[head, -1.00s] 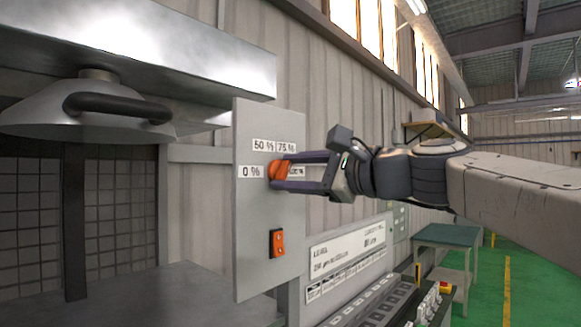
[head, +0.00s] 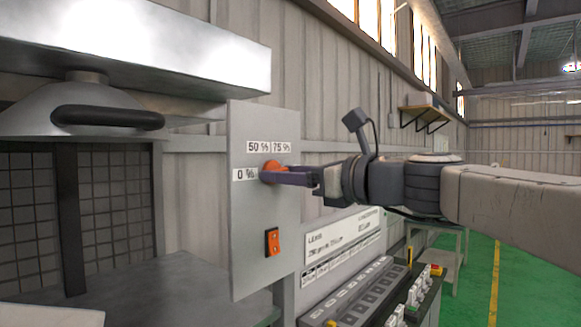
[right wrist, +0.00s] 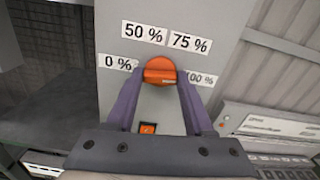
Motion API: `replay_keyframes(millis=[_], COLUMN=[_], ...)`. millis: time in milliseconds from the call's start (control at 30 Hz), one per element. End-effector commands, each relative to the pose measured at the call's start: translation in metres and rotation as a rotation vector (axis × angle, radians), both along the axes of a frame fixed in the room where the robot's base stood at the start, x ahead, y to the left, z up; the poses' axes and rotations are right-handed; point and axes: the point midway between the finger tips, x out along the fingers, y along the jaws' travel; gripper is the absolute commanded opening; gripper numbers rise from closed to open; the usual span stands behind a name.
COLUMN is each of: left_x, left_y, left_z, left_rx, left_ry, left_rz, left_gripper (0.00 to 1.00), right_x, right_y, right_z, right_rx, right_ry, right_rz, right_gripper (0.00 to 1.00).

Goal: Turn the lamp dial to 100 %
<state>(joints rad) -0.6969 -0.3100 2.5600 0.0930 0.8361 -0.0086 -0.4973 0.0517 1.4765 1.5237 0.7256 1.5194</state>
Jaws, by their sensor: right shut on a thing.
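The orange lamp dial (head: 274,166) sits on the upper part of a grey upright panel (head: 244,222). Labels 0 %, 50 %, 75 % and 100 % surround it; the 100 % label (right wrist: 200,79) shows at its right in the right wrist view, but my gripper hides it in the head view. My right gripper (head: 270,177) is shut on the dial (right wrist: 160,71), one finger on each side of it in the right wrist view. I cannot tell which mark the dial points to. My left gripper is not in view.
An orange switch (head: 272,242) is lower on the panel. A metal hood with a black handle (head: 108,118) hangs at the left above a grey worktop (head: 150,285). A control console (head: 350,290) stands right of the panel. Green floor lies open at the far right.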

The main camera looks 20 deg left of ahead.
Motion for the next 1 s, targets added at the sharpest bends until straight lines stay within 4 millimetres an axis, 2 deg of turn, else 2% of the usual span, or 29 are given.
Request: replay_keyframes(millis=[300, 833, 867, 900, 933, 1000], left_x=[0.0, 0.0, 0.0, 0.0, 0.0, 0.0], left_y=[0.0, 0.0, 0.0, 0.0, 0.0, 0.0], left_z=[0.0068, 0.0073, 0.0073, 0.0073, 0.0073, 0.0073], left_rx=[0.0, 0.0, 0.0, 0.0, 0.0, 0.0], left_ry=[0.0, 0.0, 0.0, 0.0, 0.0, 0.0], left_rz=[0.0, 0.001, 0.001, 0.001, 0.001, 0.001], left_gripper=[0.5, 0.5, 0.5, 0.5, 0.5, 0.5], right_x=[0.001, 0.0007, 0.0007, 0.0007, 0.0006, 0.0004], right_y=[-0.0003, -0.0001, -0.0001, -0.0001, 0.0, 0.0001], right_z=[-0.001, -0.0018, -0.0018, -0.0017, -0.0016, -0.0014], right_rx=[0.036, 0.043, 0.043, 0.043, 0.044, 0.043], right_ry=[0.106, 0.127, 0.127, 0.127, 0.126, 0.125], right_rz=[-0.003, -0.002, -0.001, -0.001, -0.001, -0.001], right_gripper=[0.0, 0.0, 0.64, 0.79, 0.82, 0.82])
